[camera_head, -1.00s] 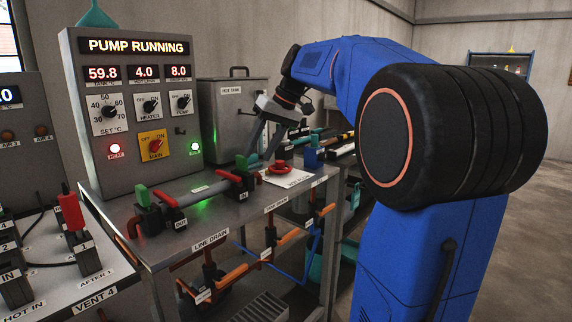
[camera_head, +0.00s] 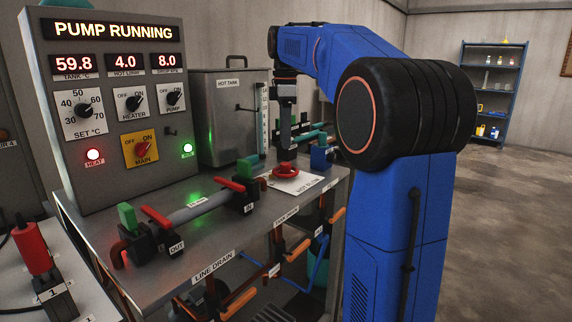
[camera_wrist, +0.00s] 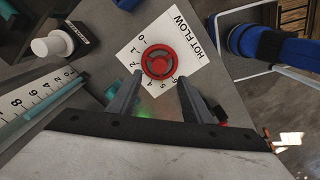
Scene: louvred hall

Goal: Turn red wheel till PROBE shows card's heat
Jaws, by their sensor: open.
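The red wheel (camera_head: 285,169) sits on a white scale plate (camera_head: 297,184) on the metal bench. In the wrist view the red wheel (camera_wrist: 159,62) lies on the plate (camera_wrist: 188,36), which reads HOT FLOW and has numbers from 0 up around the wheel. My gripper (camera_wrist: 160,98) is open, its two fingers just short of the wheel, apart from it and on either side of its near edge. In the head view my gripper (camera_head: 286,143) points down above the wheel. No display labelled PROBE and no heat card can be made out.
The control panel (camera_head: 112,100) reads PUMP RUNNING, 59.8, 4.0 and 8.0, with HEAT lamp red. Red-handled valves (camera_head: 232,185) and a grey pipe (camera_head: 198,207) lie left of the wheel. A blue part (camera_head: 321,157) is close right.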

